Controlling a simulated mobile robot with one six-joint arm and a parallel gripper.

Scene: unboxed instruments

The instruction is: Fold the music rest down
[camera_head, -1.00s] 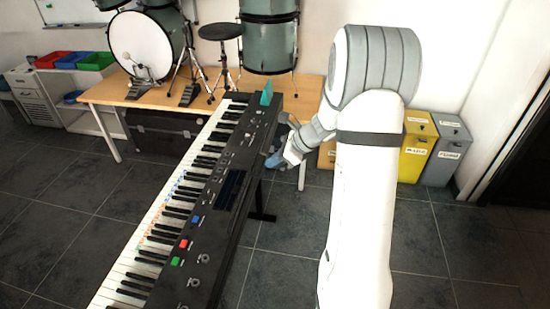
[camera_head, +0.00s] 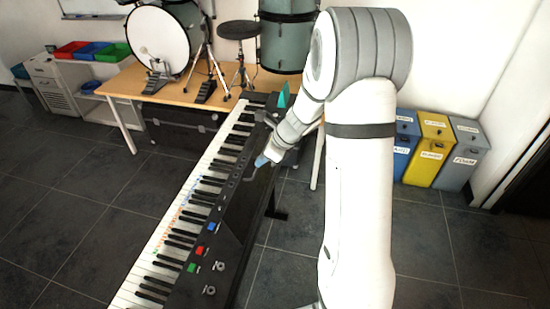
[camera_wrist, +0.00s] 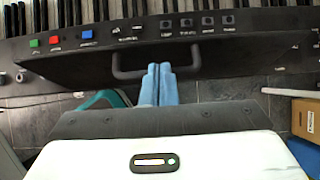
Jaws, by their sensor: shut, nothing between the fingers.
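The music rest is a dark panel with a bar handle along one edge, on the black keyboard (camera_head: 207,205). In the wrist view the music rest (camera_wrist: 90,72) spans below the button row, with its handle (camera_wrist: 118,73) near the middle. In the head view the panel (camera_head: 238,205) looks tilted over the keyboard body; its exact angle is hard to tell. My gripper (camera_head: 262,161) has its blue fingers together and empty. In the wrist view the fingertips (camera_wrist: 159,68) overlap the handle's opening; I cannot tell whether they touch the panel.
A teal wedge-shaped item (camera_head: 283,98) is at the keyboard's far end. A wooden table (camera_head: 130,82) with drums stands behind. Blue, yellow (camera_head: 430,150) and grey bins stand at the right. Dark floor is open on both sides of the keyboard.

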